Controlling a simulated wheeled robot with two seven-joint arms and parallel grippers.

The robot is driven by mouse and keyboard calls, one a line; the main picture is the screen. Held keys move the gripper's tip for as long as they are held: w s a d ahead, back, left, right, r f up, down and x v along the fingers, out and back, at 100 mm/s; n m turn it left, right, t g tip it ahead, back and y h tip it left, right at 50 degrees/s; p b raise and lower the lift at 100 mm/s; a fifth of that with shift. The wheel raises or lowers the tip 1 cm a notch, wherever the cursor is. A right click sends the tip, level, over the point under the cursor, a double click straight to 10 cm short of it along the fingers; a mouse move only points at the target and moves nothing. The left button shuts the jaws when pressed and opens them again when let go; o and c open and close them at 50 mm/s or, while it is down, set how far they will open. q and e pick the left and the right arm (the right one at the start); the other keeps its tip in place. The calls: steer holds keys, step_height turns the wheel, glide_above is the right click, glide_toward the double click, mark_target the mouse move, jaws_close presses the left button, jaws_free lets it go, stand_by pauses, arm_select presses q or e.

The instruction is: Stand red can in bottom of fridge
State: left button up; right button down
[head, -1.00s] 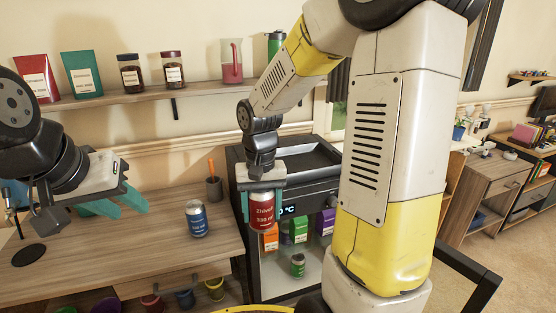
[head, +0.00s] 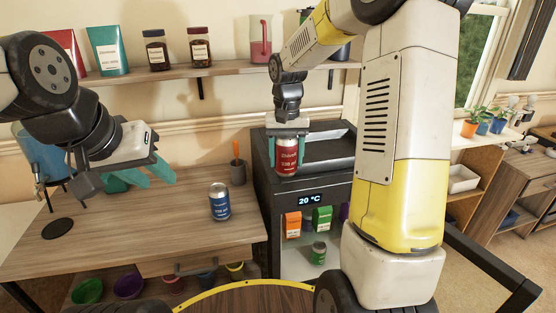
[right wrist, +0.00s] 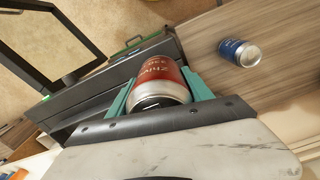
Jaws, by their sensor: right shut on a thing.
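The red can (head: 286,157) is upright between the teal fingers of my right gripper (head: 287,152), which is shut on it. In the head view it is in front of the upper part of the fridge, above the temperature display. The right wrist view also shows the red can (right wrist: 158,82) between the fingers. The black fridge (head: 318,185) has an open front; inside are cartons and a green can (head: 318,252) standing on its pale bottom. My right arm hides the fridge's right part. My left gripper (head: 138,180) is open and empty over the desk at left.
A blue can (head: 219,201) stands on the wooden desk (head: 150,235), left of the fridge. A dark pencil cup (head: 238,173) stands behind it. An orange carton (head: 292,224) and a green carton (head: 322,217) sit on the upper fridge level. Bowls lie below the desk.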

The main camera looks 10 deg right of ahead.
mark_target(286, 167)
steer(key=shift+w, duration=0.25)
steer(key=shift+f, duration=1.75)
steer(key=shift+f, duration=0.2)
steer(key=shift+c, duration=2.1)
jaws_free()
